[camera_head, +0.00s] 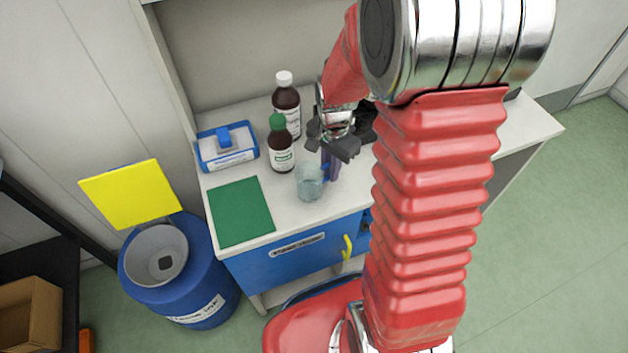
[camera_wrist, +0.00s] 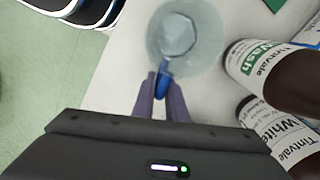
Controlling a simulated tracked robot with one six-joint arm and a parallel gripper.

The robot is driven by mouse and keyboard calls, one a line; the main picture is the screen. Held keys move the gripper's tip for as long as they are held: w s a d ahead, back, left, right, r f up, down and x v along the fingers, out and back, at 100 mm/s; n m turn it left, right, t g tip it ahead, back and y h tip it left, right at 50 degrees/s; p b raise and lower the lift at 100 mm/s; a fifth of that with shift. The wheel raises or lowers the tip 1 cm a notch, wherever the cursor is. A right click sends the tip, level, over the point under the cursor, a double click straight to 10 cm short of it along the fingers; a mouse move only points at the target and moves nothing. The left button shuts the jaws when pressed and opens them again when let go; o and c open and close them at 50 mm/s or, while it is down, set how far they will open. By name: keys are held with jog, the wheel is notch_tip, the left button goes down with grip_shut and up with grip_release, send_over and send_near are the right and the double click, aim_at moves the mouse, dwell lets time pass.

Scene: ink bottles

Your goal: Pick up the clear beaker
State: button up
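The clear beaker (camera_head: 311,183) stands near the front edge of the white worktop, right of the green mat. In the wrist view it shows at the top (camera_wrist: 190,35), with a blue handle (camera_wrist: 164,80) on the side towards me. My gripper (camera_head: 331,163) reaches down at the beaker's right side. In the wrist view its two purple fingers (camera_wrist: 161,92) lie close on either side of the blue handle and look shut on it. The beaker looks upright; its base appears at worktop level. The fingertips' exact contact is partly hidden.
Two brown bottles, one green-capped (camera_head: 280,147) and one white-capped (camera_head: 286,108), stand close behind the beaker. A blue-and-white box (camera_head: 227,147) and the green mat (camera_head: 240,211) lie left. A blue bin (camera_head: 205,285) with a yellow lid (camera_head: 130,194) stands on the floor.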

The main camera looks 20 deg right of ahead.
grip_shut()
jog(key=shift+r, duration=0.2)
dwell(0.4)
jog(key=shift+r, duration=4.75)
